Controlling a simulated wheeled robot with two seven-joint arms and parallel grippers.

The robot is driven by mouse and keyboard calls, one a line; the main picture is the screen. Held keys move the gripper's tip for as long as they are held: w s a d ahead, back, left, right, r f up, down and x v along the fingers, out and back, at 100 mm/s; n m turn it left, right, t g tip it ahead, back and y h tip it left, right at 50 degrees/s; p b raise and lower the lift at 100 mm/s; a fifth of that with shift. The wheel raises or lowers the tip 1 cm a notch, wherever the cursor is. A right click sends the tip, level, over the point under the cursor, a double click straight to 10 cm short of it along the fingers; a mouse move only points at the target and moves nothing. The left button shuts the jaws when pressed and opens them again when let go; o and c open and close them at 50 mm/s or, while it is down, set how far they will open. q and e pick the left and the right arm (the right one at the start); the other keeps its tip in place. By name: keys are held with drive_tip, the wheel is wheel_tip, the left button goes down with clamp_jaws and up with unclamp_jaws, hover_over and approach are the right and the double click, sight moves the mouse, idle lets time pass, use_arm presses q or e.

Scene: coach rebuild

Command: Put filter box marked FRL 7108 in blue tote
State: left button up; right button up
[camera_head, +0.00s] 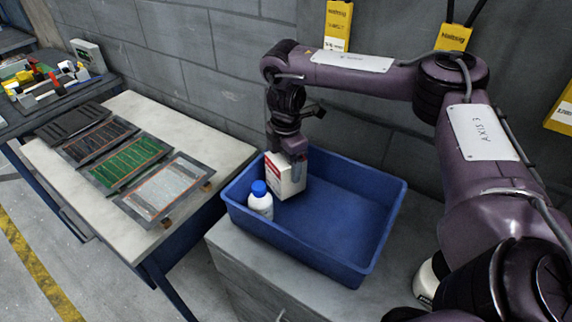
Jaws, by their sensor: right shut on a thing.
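A white and red filter box (280,180) is in my right gripper (291,157), which points down and is shut on it. The marking on the box is too small to read. The box is upright inside the outline of the blue tote (345,262), near its back left corner. I cannot tell whether the box touches the tote floor. The tote stands on a grey cabinet top. My left gripper is not in view.
A white bottle with a blue cap (260,200) stands in the tote, just left of the box. The tote's right half is empty. A pale bench (215,150) at the left holds several flat framed panels (125,160). A block wall (215,60) stands behind. Yellow tags (338,25) hang there.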

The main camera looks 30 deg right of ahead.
drive_tip(key=shift+f, duration=0.25)
drive_tip(key=shift+f, duration=0.45)
drive_tip(key=o, duration=1.4)
wheel_tip(320, 180, up, 13)
drive_tip(key=shift+r+p, duration=0.15)
drive_tip(key=shift+p, duration=1.1)
